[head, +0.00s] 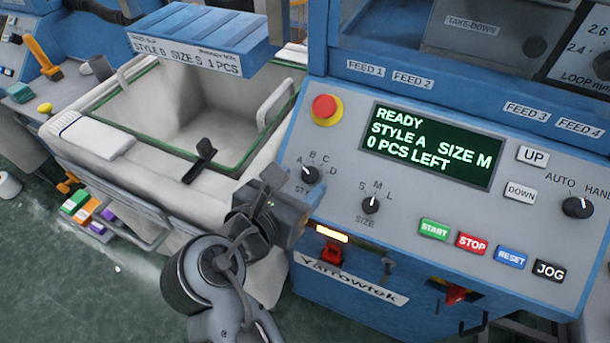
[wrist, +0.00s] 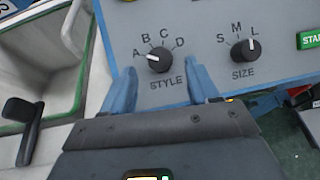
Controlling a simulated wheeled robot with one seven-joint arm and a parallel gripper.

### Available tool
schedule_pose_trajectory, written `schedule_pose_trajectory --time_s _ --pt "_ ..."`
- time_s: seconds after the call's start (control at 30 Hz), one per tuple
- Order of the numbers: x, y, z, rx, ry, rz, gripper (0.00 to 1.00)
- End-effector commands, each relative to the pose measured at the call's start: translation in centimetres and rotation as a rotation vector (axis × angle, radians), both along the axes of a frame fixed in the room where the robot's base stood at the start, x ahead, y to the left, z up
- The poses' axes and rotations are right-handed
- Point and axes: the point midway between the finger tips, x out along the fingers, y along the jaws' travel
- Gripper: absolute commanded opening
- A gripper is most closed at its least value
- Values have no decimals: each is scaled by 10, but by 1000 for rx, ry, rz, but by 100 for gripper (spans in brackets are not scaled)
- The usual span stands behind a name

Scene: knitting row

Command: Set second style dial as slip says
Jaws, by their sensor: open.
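The style dial (head: 310,174) is a black knob on the sloping panel, with A, B, C and D around it. In the wrist view the style dial (wrist: 159,60) has its white mark toward A. The order slip (head: 186,56) hangs on a blue box and reads size S, 1 PCS; its style letter is unclear, like B or D. The green display (head: 431,146) reads READY, STYLE A, SIZE M, 0 PCS LEFT. My gripper (head: 293,188) is near the dial; in the wrist view its open fingers (wrist: 164,84) stand either side below the knob, apart from it.
The size knob (head: 370,204) is right of the style dial. A red stop button (head: 325,108) sits above it. START (head: 434,229), STOP, RESET and JOG buttons line the panel's lower edge. A white bin (head: 195,110) with a black lever stands at left.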

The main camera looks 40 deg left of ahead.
Motion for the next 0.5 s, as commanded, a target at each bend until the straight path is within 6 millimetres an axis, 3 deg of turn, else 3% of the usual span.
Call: schedule_pose_trajectory --time_s 0.2,0.5 --pt "22 3 -9 0 1 -1 60" --pt "26 4 -11 1 1 1 60"
